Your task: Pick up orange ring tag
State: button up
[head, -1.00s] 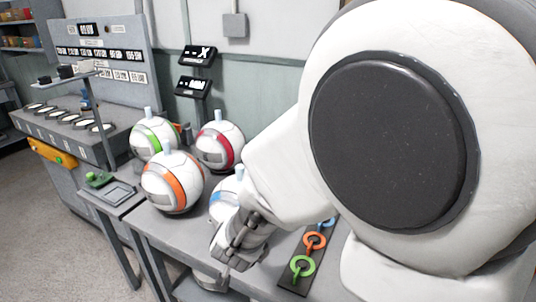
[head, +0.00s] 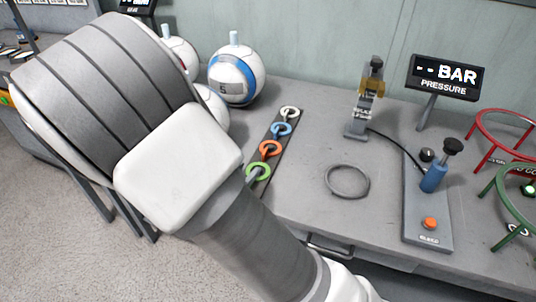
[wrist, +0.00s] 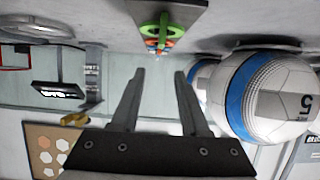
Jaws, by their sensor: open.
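The orange ring tag (head: 263,149) lies on a dark strip (head: 264,182) on the grey table. It is between the blue ring (head: 281,128) and the green ring (head: 258,172), with a white ring (head: 289,112) at the far end. In the wrist view the orange ring (wrist: 168,43) shows small, mostly behind the green ring (wrist: 163,29). My gripper (wrist: 160,74) is open and empty, its two fingers pointing toward the row of rings but apart from them. In the head view my arm hides the gripper.
A blue-striped ball (head: 234,76) stands left of the strip and is close to the gripper in the wrist view (wrist: 262,98). A grey hoop (head: 347,181) lies right of it. A pump panel (head: 427,205), pressure display (head: 443,80) and red and green stands are further right.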

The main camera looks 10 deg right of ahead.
aim_at(263, 155)
jog(key=b+x, duration=0.2)
jog(key=x, duration=0.6)
jog(key=b+x, duration=0.2)
jog(key=x, duration=0.2)
jog(key=shift+w+d+f+b, duration=0.2)
jog(key=shift+d+f+b, duration=0.05)
jog(key=shift+b, duration=0.15)
jog(key=shift+w+d, duration=0.1)
jog(key=shift+w, duration=0.1)
jog(key=shift+r, duration=0.1)
grip_shut()
